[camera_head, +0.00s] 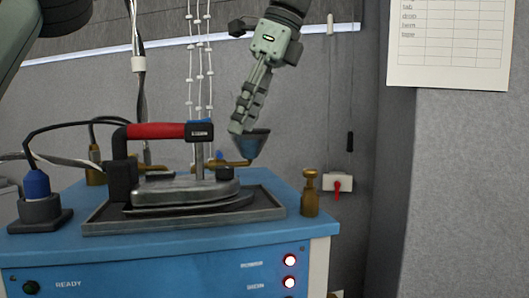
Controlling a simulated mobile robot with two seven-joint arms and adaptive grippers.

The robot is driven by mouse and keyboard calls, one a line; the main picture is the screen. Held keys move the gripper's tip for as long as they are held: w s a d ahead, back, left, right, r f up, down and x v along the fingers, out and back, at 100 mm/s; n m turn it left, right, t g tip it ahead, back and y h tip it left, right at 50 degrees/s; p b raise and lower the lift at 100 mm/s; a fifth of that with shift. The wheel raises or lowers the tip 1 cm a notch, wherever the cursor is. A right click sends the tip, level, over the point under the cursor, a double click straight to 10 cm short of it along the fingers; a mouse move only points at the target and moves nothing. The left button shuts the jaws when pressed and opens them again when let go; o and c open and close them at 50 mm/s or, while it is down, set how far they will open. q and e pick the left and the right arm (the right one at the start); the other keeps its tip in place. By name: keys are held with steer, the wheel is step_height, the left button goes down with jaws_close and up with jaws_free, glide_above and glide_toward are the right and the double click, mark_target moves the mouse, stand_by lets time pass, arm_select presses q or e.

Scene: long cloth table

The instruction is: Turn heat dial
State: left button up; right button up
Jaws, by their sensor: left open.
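An iron with a red handle (157,131) and a grey metal soleplate (185,193) rests on a dark tray (100,222) on a blue station. A small dark knob (224,174) sits at the iron's right end. No part is clearly marked as the heat dial. My right gripper is not in view.
A brass post (310,193) stands at the blue station's (150,246) right corner. A blue plug (36,184) in a dark base stands at left, with cables behind. Red lights (290,260) glow on the front panel. A paper chart (451,42) hangs at right.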

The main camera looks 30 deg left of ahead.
mark_target(225, 167)
arm_select(q)
steer(key=x, duration=0.6)
steer(key=shift+a+f, duration=0.25)
steer(key=shift+a, duration=0.1)
steer(key=shift+a+f, duration=0.25)
steer(key=shift+f, duration=0.4)
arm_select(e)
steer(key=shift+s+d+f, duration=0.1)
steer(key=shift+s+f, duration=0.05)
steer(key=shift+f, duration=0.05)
arm_select(q)
steer(key=shift+c, duration=0.6)
jaws_close()
steer(key=m+b, duration=0.1)
steer(key=m+t, duration=0.1)
steer(key=m, duration=0.1)
steer(key=shift+s+f+m+b, duration=0.1)
steer(key=shift+s+m+b, duration=0.1)
steer(key=shift+m+b, duration=0.15)
steer(key=shift+s+m+t+b, duration=0.15)
steer(key=shift+m+t+b, duration=0.6)
steer(key=shift+m, duration=1.1)
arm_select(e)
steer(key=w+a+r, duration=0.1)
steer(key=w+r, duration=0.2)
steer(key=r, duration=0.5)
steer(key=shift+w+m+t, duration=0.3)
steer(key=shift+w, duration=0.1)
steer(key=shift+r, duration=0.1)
